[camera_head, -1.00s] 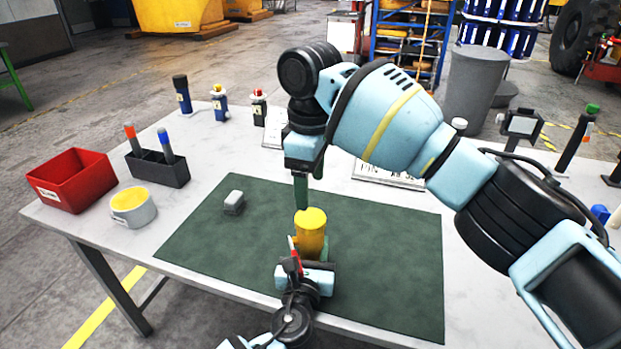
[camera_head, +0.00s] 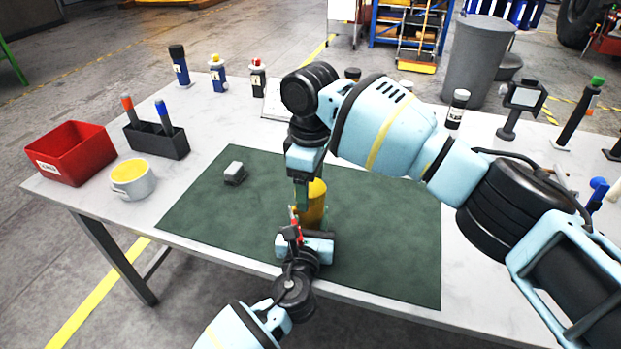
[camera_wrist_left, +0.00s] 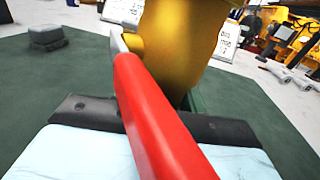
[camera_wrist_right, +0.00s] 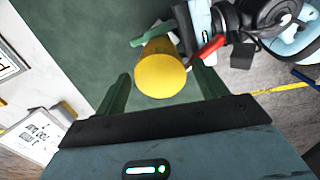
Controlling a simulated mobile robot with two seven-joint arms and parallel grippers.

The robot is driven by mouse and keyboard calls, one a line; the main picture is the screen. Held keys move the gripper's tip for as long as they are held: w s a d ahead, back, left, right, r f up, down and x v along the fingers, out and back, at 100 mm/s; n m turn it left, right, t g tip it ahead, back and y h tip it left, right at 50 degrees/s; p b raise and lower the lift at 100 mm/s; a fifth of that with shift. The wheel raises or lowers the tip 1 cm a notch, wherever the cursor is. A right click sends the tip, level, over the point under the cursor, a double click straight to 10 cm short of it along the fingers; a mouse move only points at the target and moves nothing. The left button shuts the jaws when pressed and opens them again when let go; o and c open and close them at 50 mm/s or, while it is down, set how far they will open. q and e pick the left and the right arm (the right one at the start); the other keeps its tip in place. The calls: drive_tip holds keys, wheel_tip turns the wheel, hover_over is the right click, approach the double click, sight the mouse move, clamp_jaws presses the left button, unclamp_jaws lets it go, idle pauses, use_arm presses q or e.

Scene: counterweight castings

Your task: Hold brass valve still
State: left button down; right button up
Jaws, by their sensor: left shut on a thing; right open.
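The brass valve (camera_head: 315,207) stands upright on the green mat (camera_head: 385,235), a yellow-gold body with a red lever (camera_wrist_left: 150,115) at its side. My left gripper (camera_head: 302,238) is low at the valve's near side and shut on it; the lever and valve body hide its fingertips in the left wrist view. My right gripper (camera_head: 303,190) points down at the valve's top. In the right wrist view its green fingers are spread, with the valve's round yellow top (camera_wrist_right: 160,75) between and beyond them. Contact between the right fingers and the valve cannot be told.
A small grey block (camera_head: 234,174) lies on the mat to the left. A red bin (camera_head: 75,152), a pen holder (camera_head: 157,142) and a yellow-filled cup (camera_head: 133,179) stand at the table's left. Several bottles stand along the back. The mat's right part is clear.

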drive_tip(key=shift+c, duration=0.3)
drive_tip(key=c, duration=0.9)
drive_tip(key=o, duration=1.1)
wheel_tip(320, 180, up, 12)
use_arm(q)
drive_tip(key=c, duration=0.7)
unclamp_jaws()
drive_tip(key=shift+c, duration=0.2)
